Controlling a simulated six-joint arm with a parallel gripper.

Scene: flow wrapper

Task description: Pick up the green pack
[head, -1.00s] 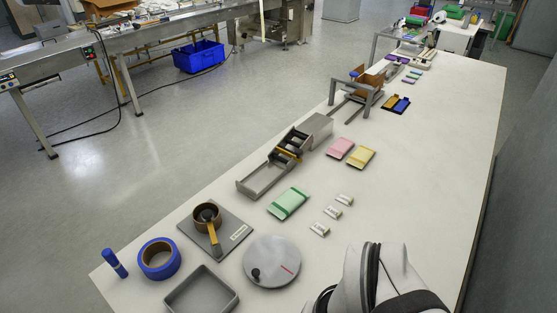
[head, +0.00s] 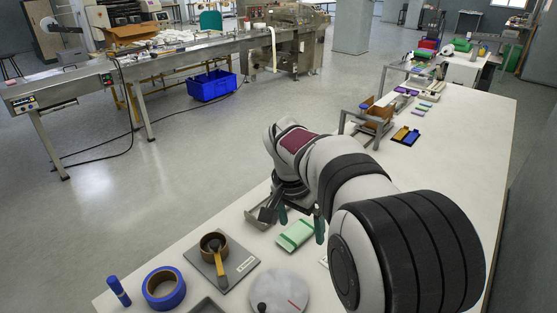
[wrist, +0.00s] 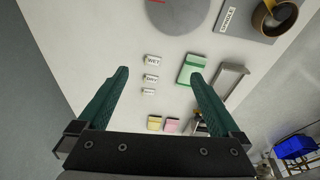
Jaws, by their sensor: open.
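The green pack (head: 296,235) lies flat on the white bench. In the wrist view the green pack (wrist: 192,68) shows by the tip of the right finger, partly overlapped by it at its lower end. My gripper (head: 301,220) is open, with teal fingers spread apart and nothing between them. In the wrist view my gripper (wrist: 158,74) points down at the bench, and the pack is right of the middle of the gap. The fingers look above the bench and apart from the pack; the exact height is hard to tell.
Small labelled blocks (wrist: 151,76) lie between the fingers in the wrist view. A grey tray-ended device (wrist: 231,79) stands close beside the pack. A grey disc (head: 279,292), a plate with a brown ring (head: 238,263) and blue tape (head: 164,287) are nearby. Yellow and pink packs (wrist: 170,125) lie further off.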

